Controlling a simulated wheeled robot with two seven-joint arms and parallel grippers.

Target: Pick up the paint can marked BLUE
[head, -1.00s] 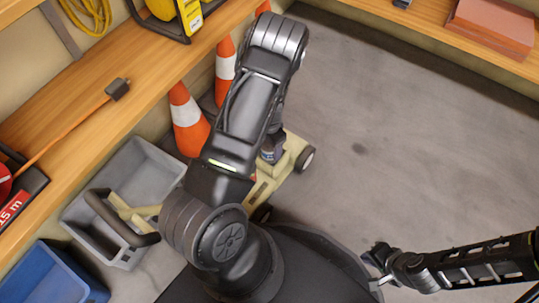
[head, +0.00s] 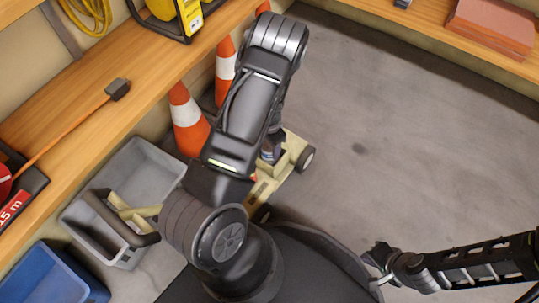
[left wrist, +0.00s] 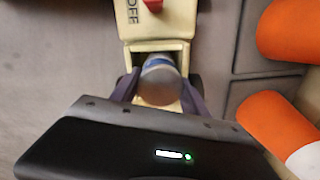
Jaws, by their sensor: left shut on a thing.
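A small rounded can (left wrist: 160,80), grey with a blue band, sits between my left fingers in the left wrist view. No word is readable on it, so I cannot tell whether it says BLUE. My left gripper (left wrist: 160,97) is shut on it, one dark finger on each side. The can is at a pocket of a cream wheeled machine (left wrist: 158,25) lettered OFF; I cannot tell whether it still touches the machine. In the head view my left gripper (head: 270,155) points down over this machine (head: 292,150), partly hidden by my arm. My right gripper (head: 376,268) looks open and empty at lower right.
Orange and white cones (head: 187,120) stand left of the machine, under a wooden shelf (head: 60,120). A grey bin (head: 140,165) and a blue bin (head: 45,280) are at lower left. The floor (head: 400,150) to the right is clear.

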